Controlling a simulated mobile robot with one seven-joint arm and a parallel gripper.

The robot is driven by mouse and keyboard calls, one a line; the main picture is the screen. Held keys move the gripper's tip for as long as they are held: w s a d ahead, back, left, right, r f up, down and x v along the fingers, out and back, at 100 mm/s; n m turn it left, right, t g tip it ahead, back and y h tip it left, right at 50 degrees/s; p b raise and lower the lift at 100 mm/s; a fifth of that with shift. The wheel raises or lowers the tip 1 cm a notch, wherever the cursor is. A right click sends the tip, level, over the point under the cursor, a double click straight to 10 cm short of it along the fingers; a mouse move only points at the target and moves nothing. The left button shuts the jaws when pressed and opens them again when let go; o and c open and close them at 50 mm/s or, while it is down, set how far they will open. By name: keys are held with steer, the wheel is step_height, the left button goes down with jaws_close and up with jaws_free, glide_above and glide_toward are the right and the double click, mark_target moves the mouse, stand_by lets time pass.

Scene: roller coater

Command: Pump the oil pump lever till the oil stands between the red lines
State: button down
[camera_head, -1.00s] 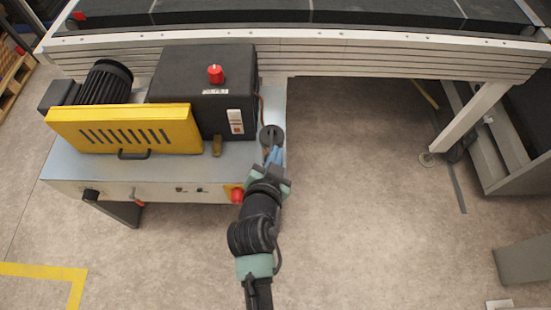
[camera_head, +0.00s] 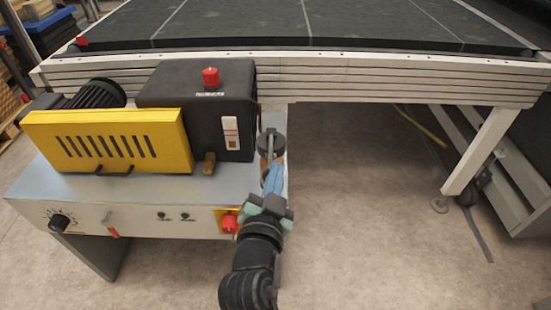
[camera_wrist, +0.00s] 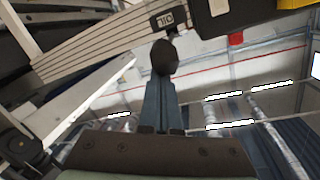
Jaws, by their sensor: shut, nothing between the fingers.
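The oil tank is a black box (camera_head: 196,100) with a red cap (camera_head: 211,77) on the machine's table. On its front is a white sight gauge (camera_head: 231,132); its oil level and red lines are too small to read. The pump lever with its dark round end (camera_head: 271,142) stands right of the tank. My gripper (camera_head: 272,170) is shut and empty, its blue fingers just in front of the lever. In the wrist view a dark knob (camera_wrist: 165,56) sits at the fingertips (camera_wrist: 160,85); I cannot tell whether they touch.
A yellow guard (camera_head: 110,141) and a dark motor stand left of the tank. The front panel carries a dial (camera_head: 60,222) and a red button (camera_head: 229,223) close to my wrist. A long conveyor (camera_head: 310,25) runs behind.

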step_height(320, 180, down, 7)
steer(key=t+b, duration=0.4)
steer(key=b, duration=1.8)
steer(key=shift+m+h, duration=0.4)
steer(key=shift+t+b, duration=0.3)
steer(key=shift+b, duration=0.6)
step_height(320, 180, up, 4)
steer(key=d+p, duration=0.1)
steer(key=p, duration=0.2)
steer(key=d+b+v, duration=0.1)
steer(key=v, duration=0.8)
steer(key=shift+s+a, duration=0.2)
steer(key=shift+s, duration=0.35)
